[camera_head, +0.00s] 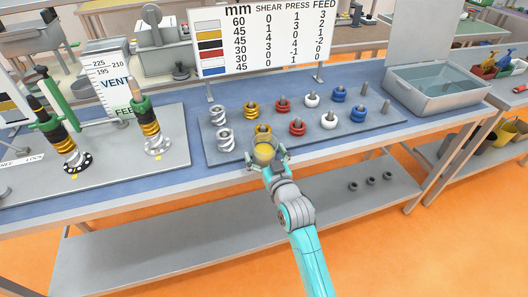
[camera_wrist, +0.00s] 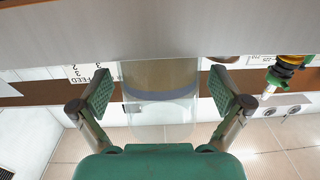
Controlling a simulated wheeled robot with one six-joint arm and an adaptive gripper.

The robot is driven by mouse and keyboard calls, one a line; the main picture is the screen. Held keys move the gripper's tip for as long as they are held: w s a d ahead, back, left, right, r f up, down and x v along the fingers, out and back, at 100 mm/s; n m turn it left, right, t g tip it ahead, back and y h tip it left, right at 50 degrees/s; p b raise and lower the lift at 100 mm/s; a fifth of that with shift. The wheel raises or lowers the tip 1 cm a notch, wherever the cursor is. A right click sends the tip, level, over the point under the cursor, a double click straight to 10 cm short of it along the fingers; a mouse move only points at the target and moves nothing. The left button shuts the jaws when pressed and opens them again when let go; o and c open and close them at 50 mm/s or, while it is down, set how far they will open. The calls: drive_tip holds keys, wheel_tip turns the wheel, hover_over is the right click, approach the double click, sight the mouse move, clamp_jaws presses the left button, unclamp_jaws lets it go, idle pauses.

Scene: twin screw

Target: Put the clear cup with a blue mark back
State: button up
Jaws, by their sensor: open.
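The clear cup with a blue-grey band (camera_wrist: 160,96) is between my gripper's two fingers in the wrist view. Tan or yellowish content shows through its wall. In the head view the cup (camera_head: 264,152) is at the front edge of the grey board, just in front of a yellow screw piece. My gripper (camera_head: 267,161) is open around the cup, and the wrist view shows it too (camera_wrist: 160,100). A gap shows between each finger pad and the cup wall. The cup's contact with the board is hard to make out.
The grey board (camera_head: 355,128) holds silver, yellow, red, white and blue screw pieces on pegs. A number sign (camera_head: 262,40) stands behind it. Two screw stacks (camera_head: 153,130) stand on a left plate. A grey bin (camera_head: 437,90) is at right. A lower shelf (camera_head: 200,240) runs beneath.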

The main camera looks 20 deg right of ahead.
drive_tip(key=shift+w, duration=0.3)
drive_tip(key=c, duration=1.4)
